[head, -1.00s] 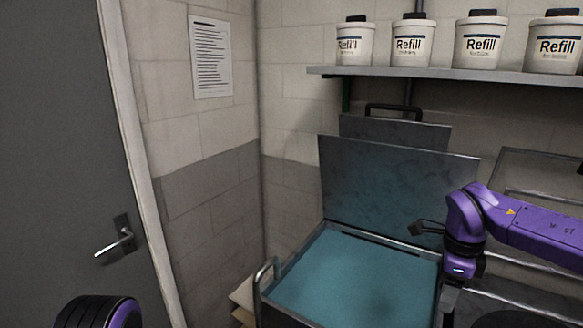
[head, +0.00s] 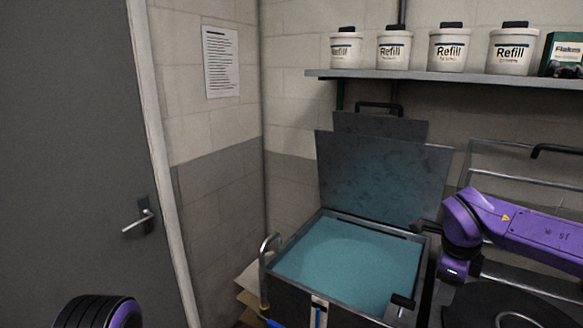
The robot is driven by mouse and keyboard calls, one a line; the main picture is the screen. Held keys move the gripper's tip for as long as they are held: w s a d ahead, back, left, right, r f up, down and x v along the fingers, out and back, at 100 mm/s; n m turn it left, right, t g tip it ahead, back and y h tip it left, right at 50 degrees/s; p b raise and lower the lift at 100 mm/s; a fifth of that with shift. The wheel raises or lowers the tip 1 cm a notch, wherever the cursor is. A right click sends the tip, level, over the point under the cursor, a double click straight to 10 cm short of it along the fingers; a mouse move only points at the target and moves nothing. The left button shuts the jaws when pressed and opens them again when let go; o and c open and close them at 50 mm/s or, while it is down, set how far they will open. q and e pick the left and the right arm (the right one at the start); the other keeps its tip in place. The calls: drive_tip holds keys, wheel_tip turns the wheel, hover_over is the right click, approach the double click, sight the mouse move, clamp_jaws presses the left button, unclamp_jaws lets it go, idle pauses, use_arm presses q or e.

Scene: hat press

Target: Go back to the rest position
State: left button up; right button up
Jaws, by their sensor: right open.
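My right arm comes in from the right, its purple wrist (head: 462,225) bent downward beside the right edge of the open teal-filled tank. My right gripper (head: 420,292) hangs low there, dark and partly lost against the tank's corner. It is open, and I see nothing held in it. Of my left arm only a black and purple rounded part (head: 97,312) shows at the bottom left; its gripper is out of view.
The tank (head: 345,265) has a raised grey lid (head: 382,178) behind it. A round dark plate (head: 500,305) lies at lower right. A shelf (head: 450,78) with several Refill tubs and a green box (head: 563,55) hangs above. A closed grey door (head: 70,150) stands left.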

drive_tip(key=s+a+f+n+t+h+b, duration=0.2)
drive_tip(key=f+n+t+h, duration=0.15)
drive_tip(key=f, duration=0.85)
drive_tip(key=s+a+f+n+t+h+b, duration=0.15)
drive_tip(key=f+n, duration=0.35)
drive_tip(key=f, duration=0.7)
drive_tip(key=s+f+n+g+y+b, duration=0.1)
drive_tip(key=s+f+n+b, duration=0.2)
drive_tip(key=s+f, duration=0.7)
drive_tip(key=s+f+n+g+y+b, duration=0.1)
drive_tip(key=s+f+n, duration=0.6)
drive_tip(key=s, duration=1.1)
wheel_tip(320, 180, down, 4)
drive_tip(key=shift+s+d+f+n+g+y+b, duration=0.15)
drive_tip(key=shift+s+n+g+y+b, duration=0.3)
drive_tip(key=shift+b, duration=0.8)
